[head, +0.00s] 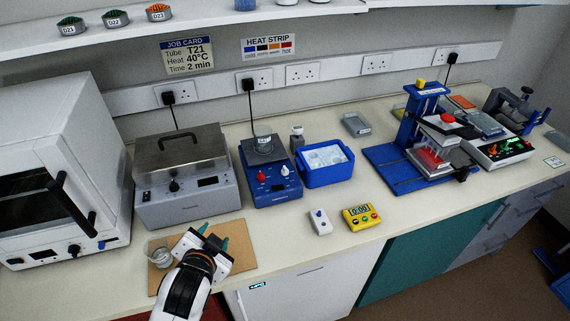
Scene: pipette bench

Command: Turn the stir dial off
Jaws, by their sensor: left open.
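A blue hotplate stirrer (278,193) stands at the middle left of the bench, with a grey beaker-like vessel (264,145) on its top. Its front panel carries a red dial (261,177), a white dial (285,171) and a small dark display. I cannot read which dial is for stirring, nor their settings. My left gripper (214,237) is open and empty, with teal fingertips, above a brown mat (243,255). It is in front of and to the left of the stirrer, apart from it. My right gripper is not in view.
A grey lidded bath (188,203) stands left of the stirrer, and a blue ice tray (326,176) right of it. A glass dish (160,257) sits on the mat. A white switch box (320,222) and a yellow timer (361,217) lie near the front edge. The bench before the stirrer is clear.

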